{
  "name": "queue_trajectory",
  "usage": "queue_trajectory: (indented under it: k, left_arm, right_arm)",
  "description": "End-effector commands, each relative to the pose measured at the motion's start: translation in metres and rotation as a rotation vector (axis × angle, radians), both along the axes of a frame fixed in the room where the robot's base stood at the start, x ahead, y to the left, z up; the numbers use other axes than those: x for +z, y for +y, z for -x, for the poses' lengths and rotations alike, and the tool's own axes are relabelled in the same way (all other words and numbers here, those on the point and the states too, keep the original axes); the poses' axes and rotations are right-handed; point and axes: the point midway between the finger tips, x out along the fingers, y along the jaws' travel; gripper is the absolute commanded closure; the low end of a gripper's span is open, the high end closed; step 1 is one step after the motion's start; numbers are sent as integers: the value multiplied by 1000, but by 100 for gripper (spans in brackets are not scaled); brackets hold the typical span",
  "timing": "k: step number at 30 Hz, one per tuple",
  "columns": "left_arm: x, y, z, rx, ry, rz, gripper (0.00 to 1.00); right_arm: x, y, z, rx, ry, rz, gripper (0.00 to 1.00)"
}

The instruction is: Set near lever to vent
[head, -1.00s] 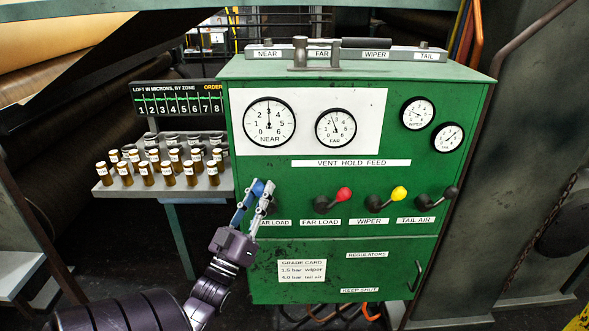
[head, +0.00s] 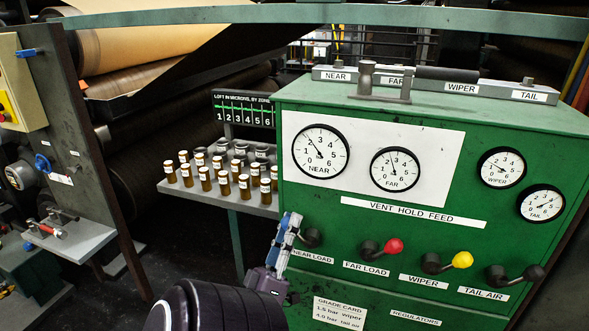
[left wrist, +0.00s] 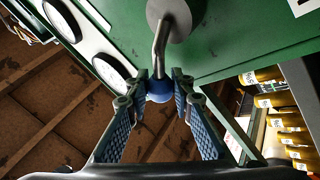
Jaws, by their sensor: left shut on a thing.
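The near lever (head: 314,238) is on the green cabinet's front, above the NEAR LOAD label (head: 313,257). Its grey hub shows in the head view; its knob is hidden there by my fingers. In the left wrist view its bent metal stem ends in a blue knob (left wrist: 160,92). My left gripper (head: 291,222) is at the left of the hub, with its fingers (left wrist: 158,90) shut on either side of the knob. The NEAR gauge (head: 320,151) has its needle pointing up and left. The VENT HOLD FEED strip (head: 413,214) is above the levers. My right gripper is not in view.
The far load lever (head: 392,246) has a red knob, the wiper lever (head: 461,260) a yellow one, and the tail air lever (head: 533,273) a black one. All point right. A shelf (head: 262,211) with several brown bottles stands left of the cabinet.

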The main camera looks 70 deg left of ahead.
Motion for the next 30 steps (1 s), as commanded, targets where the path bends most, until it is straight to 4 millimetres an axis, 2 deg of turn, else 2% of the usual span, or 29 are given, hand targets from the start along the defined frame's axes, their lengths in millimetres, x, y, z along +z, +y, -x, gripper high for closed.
queue_trajectory:
  k: [8,9,11,22,30]
  left_arm:
    - [-1,0,0,-1,0,4,100]
    - [-1,0,0,-1,0,4,76]
    - [-2,0,0,0,1,4,70]
    - [-5,-3,3,1,2,3,70]
    - [-39,-28,32,2,5,6,70]
  right_arm:
    - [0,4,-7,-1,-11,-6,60]
    - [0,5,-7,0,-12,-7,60]
    - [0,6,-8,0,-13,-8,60]
    - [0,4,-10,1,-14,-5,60]
    - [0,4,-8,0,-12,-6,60]
